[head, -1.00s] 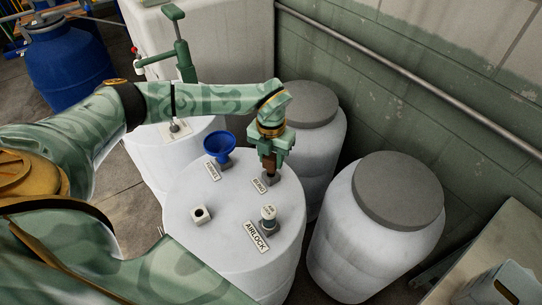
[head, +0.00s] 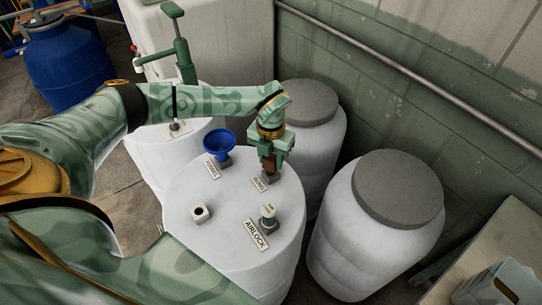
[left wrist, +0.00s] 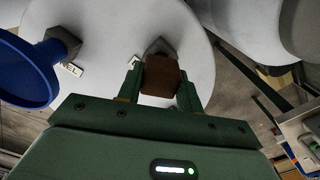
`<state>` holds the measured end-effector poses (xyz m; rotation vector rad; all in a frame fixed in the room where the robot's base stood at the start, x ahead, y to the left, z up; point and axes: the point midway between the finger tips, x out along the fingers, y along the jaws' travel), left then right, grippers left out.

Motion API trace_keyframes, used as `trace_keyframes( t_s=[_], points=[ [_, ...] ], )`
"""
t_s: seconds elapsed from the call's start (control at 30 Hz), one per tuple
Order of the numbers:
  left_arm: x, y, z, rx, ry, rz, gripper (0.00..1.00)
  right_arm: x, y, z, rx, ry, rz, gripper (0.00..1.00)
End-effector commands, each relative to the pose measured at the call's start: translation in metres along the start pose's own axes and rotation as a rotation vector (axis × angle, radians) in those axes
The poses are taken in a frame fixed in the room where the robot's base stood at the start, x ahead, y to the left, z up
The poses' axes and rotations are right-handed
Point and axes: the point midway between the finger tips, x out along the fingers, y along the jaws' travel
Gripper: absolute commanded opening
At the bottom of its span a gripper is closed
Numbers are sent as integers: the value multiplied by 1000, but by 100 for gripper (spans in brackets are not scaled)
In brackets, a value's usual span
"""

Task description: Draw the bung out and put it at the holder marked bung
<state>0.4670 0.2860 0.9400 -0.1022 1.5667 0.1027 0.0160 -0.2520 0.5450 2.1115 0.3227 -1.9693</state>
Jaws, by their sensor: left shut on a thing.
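The brown bung (left wrist: 161,76) is between the two fingers of my left gripper (left wrist: 160,92), which is shut on it. In the head view my left gripper (head: 270,157) points down over the drum top at the holder marked bung (head: 267,177). In the left wrist view this grey holder (left wrist: 159,46) shows just beyond the bung. The bung's lower end is at the holder; I cannot tell how deep it sits. My right gripper is out of view.
The white drum (head: 230,235) also carries a blue funnel (head: 219,145) in its marked holder and an airlock (head: 268,217) by its label. Grey-lidded drums (head: 375,230) stand to the right. A green hand pump (head: 182,60) stands behind. The drum top's middle is clear.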

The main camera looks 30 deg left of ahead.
Motion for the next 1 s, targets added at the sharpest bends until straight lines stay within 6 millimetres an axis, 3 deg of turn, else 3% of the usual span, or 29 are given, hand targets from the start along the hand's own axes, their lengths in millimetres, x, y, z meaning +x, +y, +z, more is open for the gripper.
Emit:
trace_keyframes(
  t_s=[0.9, 0.93, 1.0],
  points=[
    [24, 0, 0, 0, 1, 0, 14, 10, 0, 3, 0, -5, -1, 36],
    [23, 0, 0, 0, 1, 0, 41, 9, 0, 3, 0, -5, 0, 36],
    [23, 0, 0, 0, 0, 0, 61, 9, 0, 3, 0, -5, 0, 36]
  ],
)
